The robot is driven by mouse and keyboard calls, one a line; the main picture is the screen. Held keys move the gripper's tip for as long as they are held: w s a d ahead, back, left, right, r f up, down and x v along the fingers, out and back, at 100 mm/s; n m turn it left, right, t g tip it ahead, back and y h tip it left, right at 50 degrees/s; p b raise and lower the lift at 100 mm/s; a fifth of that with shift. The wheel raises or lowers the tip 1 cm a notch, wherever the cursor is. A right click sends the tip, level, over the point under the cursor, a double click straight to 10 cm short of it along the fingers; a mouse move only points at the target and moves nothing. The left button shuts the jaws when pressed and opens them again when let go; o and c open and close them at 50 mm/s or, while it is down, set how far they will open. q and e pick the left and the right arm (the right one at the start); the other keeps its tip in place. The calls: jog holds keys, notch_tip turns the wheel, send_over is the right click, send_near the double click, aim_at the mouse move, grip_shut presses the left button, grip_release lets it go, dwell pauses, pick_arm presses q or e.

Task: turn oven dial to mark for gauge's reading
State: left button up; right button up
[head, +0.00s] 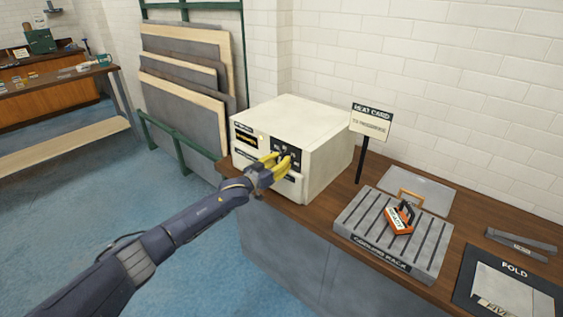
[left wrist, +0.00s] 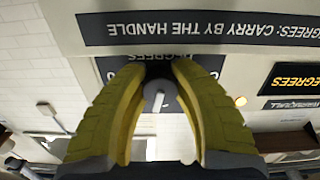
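The oven (head: 305,122) is a cream box on the wooden bench, with a black dial panel on its front. A dark plate with yellow lettering (head: 245,139) is left of the panel; its reading is too small to make out. The plate shows upside down in the left wrist view (left wrist: 296,78), ending in "EGREES". My left gripper (head: 276,160) is at the panel. In the left wrist view, its yellow fingers (left wrist: 158,72) flank the round grey dial (left wrist: 153,90) with its pale pointer. Contact is unclear, and the fingers hide most marks. My right gripper is out of view.
A heat card sign (head: 371,121) stands right of the oven. A slotted cooling rack (head: 370,222) carries an orange-handled item (head: 399,221). A FOLD board (head: 512,287) lies at the right.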

pick_arm(q)
grip_shut()
jog(key=shift+f+m, duration=0.1)
jog(key=shift+m, duration=1.3)
jog(key=o, duration=0.8)
grip_release()
jog(key=v, duration=1.2)
jog(key=shift+a, duration=0.1)
